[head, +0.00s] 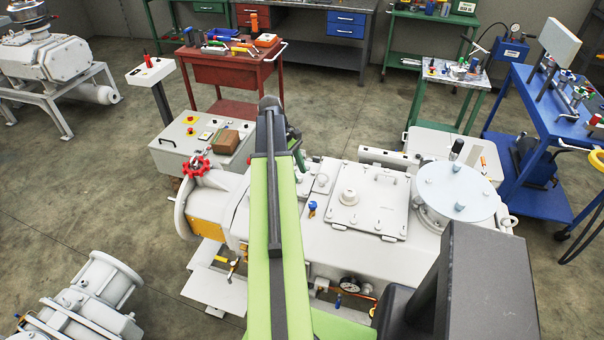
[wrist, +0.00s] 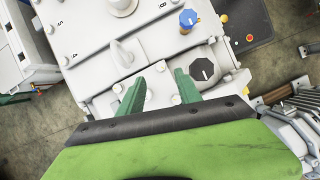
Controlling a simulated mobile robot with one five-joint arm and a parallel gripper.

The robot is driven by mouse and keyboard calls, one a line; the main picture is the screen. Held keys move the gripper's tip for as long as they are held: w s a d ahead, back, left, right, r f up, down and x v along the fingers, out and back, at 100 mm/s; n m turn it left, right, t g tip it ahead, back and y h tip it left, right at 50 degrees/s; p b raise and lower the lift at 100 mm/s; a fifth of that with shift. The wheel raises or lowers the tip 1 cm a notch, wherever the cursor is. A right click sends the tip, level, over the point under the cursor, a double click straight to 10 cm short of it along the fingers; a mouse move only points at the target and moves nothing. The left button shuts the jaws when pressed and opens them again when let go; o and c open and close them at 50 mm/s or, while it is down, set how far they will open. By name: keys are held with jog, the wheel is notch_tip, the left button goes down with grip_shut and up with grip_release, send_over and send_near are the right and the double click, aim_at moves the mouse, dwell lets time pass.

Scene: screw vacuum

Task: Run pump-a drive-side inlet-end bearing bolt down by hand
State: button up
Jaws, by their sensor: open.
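The pale grey pump (head: 325,245) fills the middle of the head view, partly hidden behind my green arm. My gripper (wrist: 159,78) shows in the wrist view as two dark green fingers spread apart, with nothing visible held between them. The fingers point over the pale pump housing (wrist: 100,32). A round bolt-like head (wrist: 176,99) lies near the right finger, and another (wrist: 118,88) lies near the left one. I cannot tell which bolt is the drive-side inlet-end bearing bolt. In the head view the fingertips are not clearly visible behind my arm.
A blue knob (wrist: 188,19) and a black knob (wrist: 204,70) stand up from the housing near my fingers. A red tool cart (head: 215,73) and a blue cart (head: 535,120) stand beyond. Open floor lies left (head: 75,190).

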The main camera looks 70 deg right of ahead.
jog(key=p+v, duration=0.8)
jog(key=v, duration=0.2)
jog(key=shift+r, duration=0.35)
